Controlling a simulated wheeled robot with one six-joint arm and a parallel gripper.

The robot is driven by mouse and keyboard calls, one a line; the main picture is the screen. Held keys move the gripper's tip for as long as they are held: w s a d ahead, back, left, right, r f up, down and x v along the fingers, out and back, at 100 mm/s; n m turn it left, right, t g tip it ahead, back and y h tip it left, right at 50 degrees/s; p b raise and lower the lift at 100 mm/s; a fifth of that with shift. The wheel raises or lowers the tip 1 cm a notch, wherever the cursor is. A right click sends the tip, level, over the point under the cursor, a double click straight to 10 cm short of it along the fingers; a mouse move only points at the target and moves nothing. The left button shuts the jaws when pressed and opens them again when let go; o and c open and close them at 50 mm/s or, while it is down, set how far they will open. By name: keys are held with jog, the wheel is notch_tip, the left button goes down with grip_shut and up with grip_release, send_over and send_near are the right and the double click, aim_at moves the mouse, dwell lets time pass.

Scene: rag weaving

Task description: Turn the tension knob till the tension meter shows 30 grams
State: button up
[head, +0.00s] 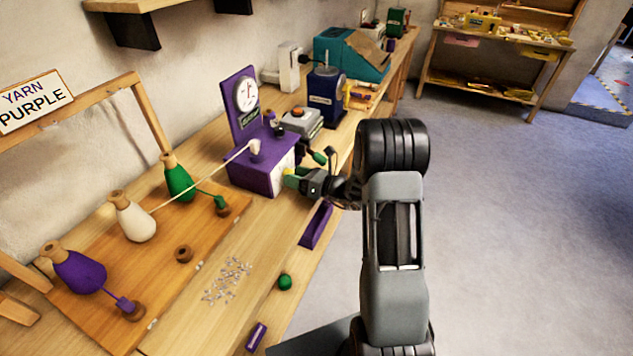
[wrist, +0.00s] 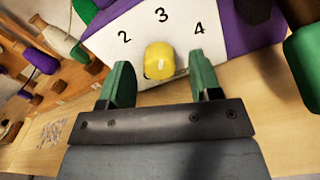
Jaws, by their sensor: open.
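The yellow tension knob (wrist: 160,61) sits on the white front panel (wrist: 112,48) of a purple box, below the printed numbers 2, 3 and 4. My gripper (wrist: 162,74) is open, with one green finger on either side of the knob and a gap showing at each side. In the head view my gripper (head: 296,178) is at the front of the purple box (head: 247,176). The tension meter (head: 246,93), a round white dial on a purple upright board, stands above the box. Its reading is too small to tell.
A white yarn cone (head: 132,218) stands on a wooden board with purple and green cones; its strand runs to the purple box. A blue machine (head: 325,97) stands behind the box. A purple tray (head: 316,225) and green ball (head: 285,282) lie near the bench edge.

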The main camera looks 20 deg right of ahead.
jog(key=v, duration=1.2)
jog(key=shift+s+d, duration=0.2)
